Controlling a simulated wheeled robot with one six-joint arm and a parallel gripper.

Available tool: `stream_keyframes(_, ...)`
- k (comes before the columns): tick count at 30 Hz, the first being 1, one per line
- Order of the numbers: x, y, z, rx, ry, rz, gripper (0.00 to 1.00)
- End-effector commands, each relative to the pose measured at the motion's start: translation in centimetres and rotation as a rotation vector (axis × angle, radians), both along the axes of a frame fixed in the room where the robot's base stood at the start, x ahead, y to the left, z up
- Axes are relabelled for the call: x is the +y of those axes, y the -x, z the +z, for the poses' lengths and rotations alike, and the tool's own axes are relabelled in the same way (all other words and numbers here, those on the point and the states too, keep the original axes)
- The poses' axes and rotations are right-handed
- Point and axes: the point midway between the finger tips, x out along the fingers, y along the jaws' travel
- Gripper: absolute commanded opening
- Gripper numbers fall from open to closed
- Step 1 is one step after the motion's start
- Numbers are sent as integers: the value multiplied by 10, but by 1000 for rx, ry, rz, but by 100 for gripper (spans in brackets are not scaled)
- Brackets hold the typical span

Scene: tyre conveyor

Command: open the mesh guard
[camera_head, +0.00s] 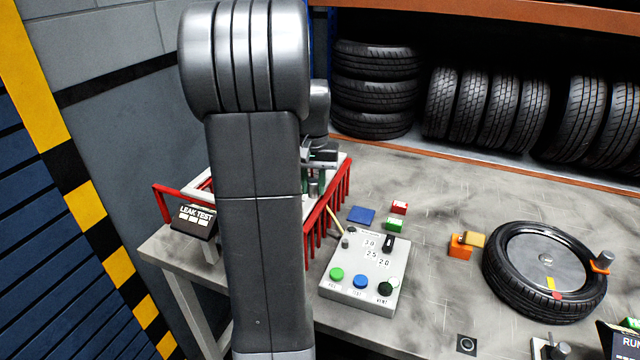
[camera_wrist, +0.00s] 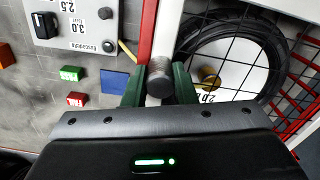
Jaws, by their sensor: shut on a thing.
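The mesh guard (camera_wrist: 168,28) has a white frame with a dark wire grid and shows in the wrist view over a black tyre (camera_wrist: 196,38). In the head view, part of its white frame (camera_head: 341,161) shows behind my arm, above red railings (camera_head: 327,213). My gripper (camera_wrist: 160,84) has green fingers shut on a grey round knob (camera_wrist: 160,66) at the guard's frame edge. In the head view my gripper (camera_head: 316,172) is partly hidden by my arm. Most of the guard is hidden there, and I cannot tell its exact tilt.
A control box (camera_head: 362,272) with buttons stands just right of the railings. A tyre on a wheel (camera_head: 545,270) lies at right. A leak test sign (camera_head: 194,219) stands left.

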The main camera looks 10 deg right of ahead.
Motion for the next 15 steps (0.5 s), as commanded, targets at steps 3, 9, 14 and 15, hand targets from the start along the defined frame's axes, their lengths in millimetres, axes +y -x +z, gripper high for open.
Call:
stream_keyframes(3, 24, -16, 3, 1, -1, 5, 0)
stream_keyframes(9, 69, -46, 3, -1, -2, 6, 0)
stream_keyframes(14, 102, -68, 3, 0, -1, 5, 0)
stream_keyframes(15, 109, -73, 3, -1, -1, 5, 0)
